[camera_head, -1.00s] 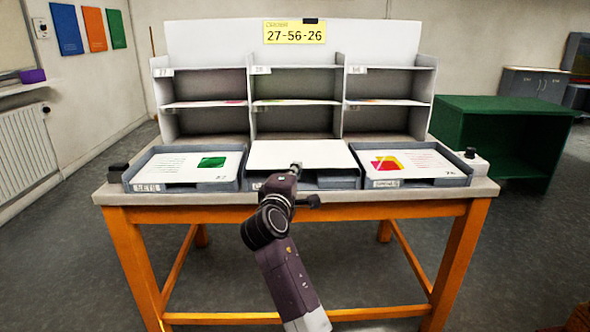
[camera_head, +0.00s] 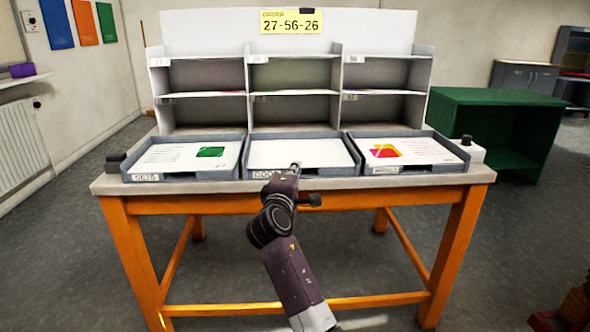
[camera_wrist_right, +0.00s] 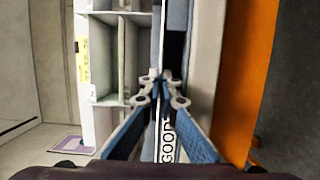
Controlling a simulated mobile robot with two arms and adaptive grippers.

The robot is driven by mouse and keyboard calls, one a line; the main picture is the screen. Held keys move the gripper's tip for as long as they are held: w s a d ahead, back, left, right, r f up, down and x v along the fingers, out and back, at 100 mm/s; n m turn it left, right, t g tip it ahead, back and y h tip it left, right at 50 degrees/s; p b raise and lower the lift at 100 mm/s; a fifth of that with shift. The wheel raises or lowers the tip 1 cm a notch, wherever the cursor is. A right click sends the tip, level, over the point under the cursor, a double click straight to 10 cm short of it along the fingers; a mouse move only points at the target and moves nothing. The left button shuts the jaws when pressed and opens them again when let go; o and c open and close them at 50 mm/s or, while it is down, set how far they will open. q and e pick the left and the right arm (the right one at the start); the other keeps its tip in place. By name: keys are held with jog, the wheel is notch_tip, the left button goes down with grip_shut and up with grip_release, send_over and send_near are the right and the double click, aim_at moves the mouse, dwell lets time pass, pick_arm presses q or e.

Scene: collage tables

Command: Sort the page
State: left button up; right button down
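A blank white page (camera_head: 302,153) lies in the middle grey tray (camera_head: 352,172), and its front edge is close to my right gripper (camera_head: 294,167). In the right wrist view the gripper's blue fingers (camera_wrist_right: 160,76) are close together, with the thin page edge (camera_wrist_right: 157,125) between them. The middle tray's front label (camera_wrist_right: 168,140) reads "GOOD", partly hidden by a finger. A page with a green picture (camera_head: 178,155) lies in the left tray. A page with a red and yellow picture (camera_head: 410,151) lies in the right tray. My left gripper is out of view.
Behind the trays stands a grey shelf rack (camera_head: 246,75) with several compartments, some holding sheets. A yellow sign (camera_head: 291,21) above reads "27-56-26". Everything is on an orange-legged table (camera_head: 330,198). A green open cabinet (camera_head: 490,99) stands at the right.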

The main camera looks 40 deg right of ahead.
jog(key=c, duration=2.1)
grip_release()
jog(key=shift+a, duration=0.1)
jog(key=v, duration=0.8)
jog(key=shift+r, duration=0.1)
